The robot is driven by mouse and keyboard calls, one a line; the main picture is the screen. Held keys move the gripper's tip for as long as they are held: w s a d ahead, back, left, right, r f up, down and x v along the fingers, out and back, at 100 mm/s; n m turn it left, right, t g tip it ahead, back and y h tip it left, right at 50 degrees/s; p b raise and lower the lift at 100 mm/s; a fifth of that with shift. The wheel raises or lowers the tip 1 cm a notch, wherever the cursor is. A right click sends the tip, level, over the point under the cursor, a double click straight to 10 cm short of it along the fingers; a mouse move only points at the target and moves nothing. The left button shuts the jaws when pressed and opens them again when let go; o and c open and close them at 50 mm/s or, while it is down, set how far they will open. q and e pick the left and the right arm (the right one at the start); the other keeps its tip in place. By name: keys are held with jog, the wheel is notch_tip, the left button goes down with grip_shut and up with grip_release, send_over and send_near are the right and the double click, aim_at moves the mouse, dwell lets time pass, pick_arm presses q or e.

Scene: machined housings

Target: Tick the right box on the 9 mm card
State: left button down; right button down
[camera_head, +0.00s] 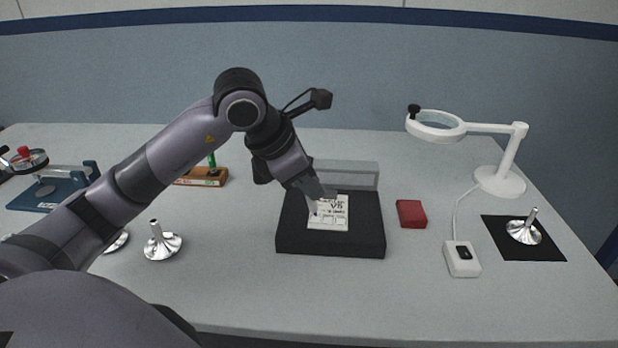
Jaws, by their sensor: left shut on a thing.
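A white card (338,212) with dark print and small boxes lies on top of a black block (365,236) near the middle of the table. The print is too small to read surely, so I cannot tell its size marking or whether a box is ticked. My left gripper (311,196) reaches down over the card's left part, shut on a slim thing, probably a pen, mostly hidden by the fingers. Its lower end is at or just above the card; I cannot tell whether it touches. My right gripper is not in view.
A clear upright panel (350,175) stands behind the block. A red box (411,213), white switch box (461,259) and magnifier lamp (499,182) are to the right. A shiny part sits on a black mat (497,241). A wooden holder (205,178) with a green pen is behind my arm.

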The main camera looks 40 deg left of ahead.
pick_arm(q)
jog(key=shift+f, duration=0.1)
dwell(0.7)
jog(key=shift+f+b, duration=0.3)
jog(key=shift+b, duration=0.15)
dwell(0.5)
jog(key=shift+f, duration=0.15)
dwell(0.9)
jog(key=shift+r+p, duration=2.5)
jog(key=shift+r, duration=1.1)
